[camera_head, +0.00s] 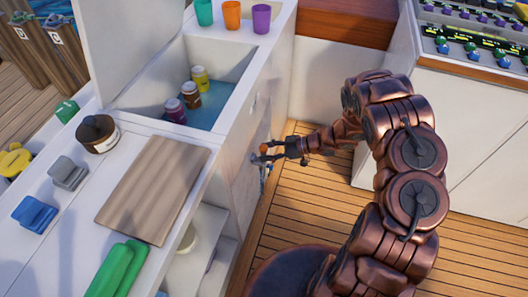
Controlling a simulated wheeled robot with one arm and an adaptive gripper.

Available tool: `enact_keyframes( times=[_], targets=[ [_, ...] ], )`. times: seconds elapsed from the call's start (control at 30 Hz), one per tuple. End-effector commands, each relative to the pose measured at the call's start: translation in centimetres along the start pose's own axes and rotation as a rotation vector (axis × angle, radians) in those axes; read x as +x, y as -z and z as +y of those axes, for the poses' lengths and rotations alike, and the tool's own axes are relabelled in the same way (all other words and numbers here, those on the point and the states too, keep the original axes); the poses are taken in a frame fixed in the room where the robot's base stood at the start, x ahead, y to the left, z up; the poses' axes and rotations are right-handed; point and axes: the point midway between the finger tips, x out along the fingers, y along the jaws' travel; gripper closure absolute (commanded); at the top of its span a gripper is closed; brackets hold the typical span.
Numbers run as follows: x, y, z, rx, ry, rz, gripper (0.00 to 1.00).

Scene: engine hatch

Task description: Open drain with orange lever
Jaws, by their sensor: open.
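A small orange part (264,149), which looks like the orange lever, shows at the side of the white cabinet, low near the floor. My gripper (268,152) reaches left to it and is open, with its dark fingers right at the orange part. I cannot tell whether the fingers touch it or stand around it. Grey metal shows just below the fingers. The open basin (240,62) above holds blue water (213,108) and several cans. The drain itself is not clearly visible.
A wooden board (155,190), a brown pot (98,133) and green rolls (118,270) lie on the counter (85,205). Several cups, one of them orange (232,15), stand behind the basin. A control console (475,45) is at right. Wooden floor (295,215) is clear beside the cabinet.

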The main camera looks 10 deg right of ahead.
Motion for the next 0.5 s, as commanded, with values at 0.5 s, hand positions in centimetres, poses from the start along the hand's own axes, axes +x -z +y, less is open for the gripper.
enact_keyframes(
  times=[0.5],
  targets=[
    [-8.7,0.0,0.1,-0.001,-0.004,-0.002,0.52]
  ],
)
